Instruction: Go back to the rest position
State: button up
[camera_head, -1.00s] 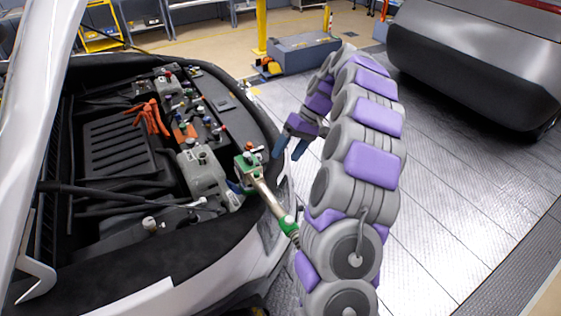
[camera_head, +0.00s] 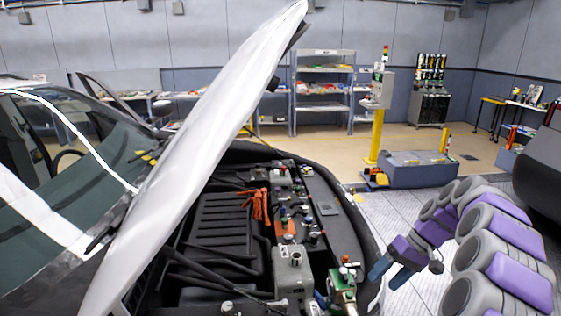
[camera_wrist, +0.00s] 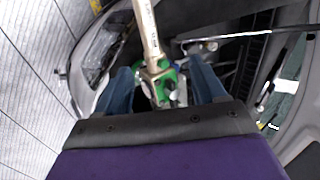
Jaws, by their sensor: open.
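My gripper (camera_head: 390,272) is at the lower right in the head view, just outside the front edge of the car's engine bay. I cannot tell from this view how far the fitting is from the fingers. The green fitting also shows in the head view (camera_head: 342,287) at the bay's front edge, left of the gripper. Nothing is held.
The raised hood (camera_head: 190,150) stands left of the engine bay. A grey reservoir (camera_head: 292,272) and orange clamp-like parts (camera_head: 258,205) are inside the bay. A grey block (camera_head: 415,169) with a yellow post stands behind my arm. A dark car end (camera_head: 540,165) is at far right.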

jog(key=s+a+r+n+g+h, duration=0.1)
jog(key=s+a+r+h, duration=0.35)
jog(key=s+a, duration=1.05)
jog(key=s+a+f+h, duration=0.1)
jog(key=s+f, duration=0.1)
jog(key=s, duration=0.8)
jog(key=s+a+f+m+h, duration=0.1)
jog(key=s+f, duration=0.1)
jog(key=s, duration=0.8)
jog(key=shift+a+m, duration=0.3)
jog(key=shift+r, duration=0.1)
